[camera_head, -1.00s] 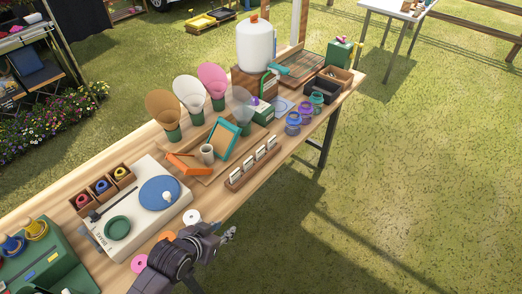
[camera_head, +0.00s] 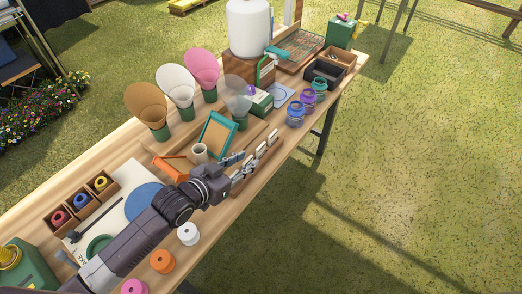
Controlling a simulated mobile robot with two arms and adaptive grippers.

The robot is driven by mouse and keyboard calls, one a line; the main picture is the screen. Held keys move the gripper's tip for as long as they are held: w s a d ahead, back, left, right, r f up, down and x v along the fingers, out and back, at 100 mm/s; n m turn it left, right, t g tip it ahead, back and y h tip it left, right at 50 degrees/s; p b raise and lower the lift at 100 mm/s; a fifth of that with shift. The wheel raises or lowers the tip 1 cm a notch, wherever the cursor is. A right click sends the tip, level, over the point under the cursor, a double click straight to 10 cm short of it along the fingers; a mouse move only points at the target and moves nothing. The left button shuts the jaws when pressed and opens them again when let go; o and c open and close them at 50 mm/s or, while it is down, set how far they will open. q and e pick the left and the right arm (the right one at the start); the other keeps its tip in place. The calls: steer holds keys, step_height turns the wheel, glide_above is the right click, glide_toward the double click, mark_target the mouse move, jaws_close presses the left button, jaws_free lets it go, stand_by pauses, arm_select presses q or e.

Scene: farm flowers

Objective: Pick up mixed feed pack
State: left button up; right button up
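Several small pale packs (camera_head: 261,150) stand upright in a row in a long wooden rack (camera_head: 259,167) near the table's right edge. Their print is too small to tell which is the mixed feed pack. My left arm reaches in from the lower left, and my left gripper (camera_head: 243,167) is at the near end of the rack, close to the packs. Its fingers overlap the near packs in the picture, and whether they touch one or are open or shut is unclear. The arm hides part of the rack's near end. My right gripper is not in view.
A white cup (camera_head: 199,153), an orange tray (camera_head: 170,166) and a teal frame (camera_head: 216,136) lie left of the gripper. Jars (camera_head: 296,115) stand beyond the rack. White (camera_head: 188,233) and orange (camera_head: 162,261) spools are near the front edge. Grass lies right of the table.

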mark_target(258, 150)
arm_select(q)
steer(key=shift+w+f+b, duration=0.45)
steer(key=shift+w+f, duration=0.3)
steer(key=shift+w, duration=0.15)
steer(key=shift+x, duration=1.2)
steer(key=shift+p+x, duration=0.7)
steer(key=shift+x, duration=1.8)
steer(key=shift+w+r, duration=0.1)
steer(key=shift+w, duration=0.05)
steer(key=shift+a, duration=0.1)
jaws_close()
